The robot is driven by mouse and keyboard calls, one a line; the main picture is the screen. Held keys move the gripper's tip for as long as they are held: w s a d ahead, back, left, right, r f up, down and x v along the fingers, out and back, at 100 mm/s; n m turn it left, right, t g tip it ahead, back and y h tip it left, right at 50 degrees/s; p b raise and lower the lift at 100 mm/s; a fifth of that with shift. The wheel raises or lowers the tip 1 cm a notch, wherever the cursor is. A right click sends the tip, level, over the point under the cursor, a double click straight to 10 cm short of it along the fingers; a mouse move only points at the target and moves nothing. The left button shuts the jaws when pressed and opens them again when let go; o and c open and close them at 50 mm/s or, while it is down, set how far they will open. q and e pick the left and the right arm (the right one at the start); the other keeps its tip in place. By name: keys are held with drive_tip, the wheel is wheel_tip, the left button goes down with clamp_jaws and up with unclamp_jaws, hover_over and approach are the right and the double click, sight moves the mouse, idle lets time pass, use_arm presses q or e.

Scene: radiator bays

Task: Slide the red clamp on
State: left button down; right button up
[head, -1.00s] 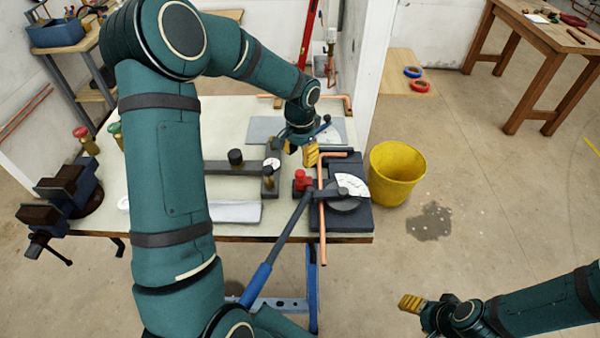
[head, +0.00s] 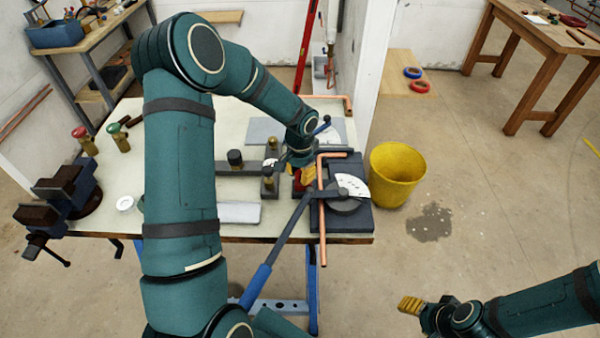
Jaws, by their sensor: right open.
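The red clamp (head: 297,185) is on the dark pipe bender (head: 356,214), left of the copper pipe. Only a small part of it shows, because my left gripper (head: 305,174) is over it with its yellow fingertips at the clamp. I cannot tell whether those fingers are closed on it. The copper pipe (head: 322,230) runs along the bender, bends right at its far end, and sticks out past the table's front edge. My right gripper (head: 412,305) is open and empty over the floor at lower right.
The bender's long lever with a blue handle (head: 256,284) reaches past the table front. A white dial (head: 352,187) sits on the bender. A vise (head: 62,194) is at the table's left corner. A yellow bucket (head: 396,174) stands on the floor to the right.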

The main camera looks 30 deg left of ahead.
sight(313, 186)
use_arm(q)
drive_tip(key=shift+w+d+b, duration=0.25)
drive_tip(key=shift+w+d, duration=0.2)
drive_tip(key=shift+d, duration=0.3)
drive_tip(key=shift+w+d+b, duration=0.25)
drive_tip(key=shift+w+d, duration=0.2)
drive_tip(key=shift+d, duration=0.3)
drive_tip(key=c, duration=1.2)
unclamp_jaws()
drive_tip(key=shift+o, duration=1.2)
drive_tip(key=shift+d, duration=0.1)
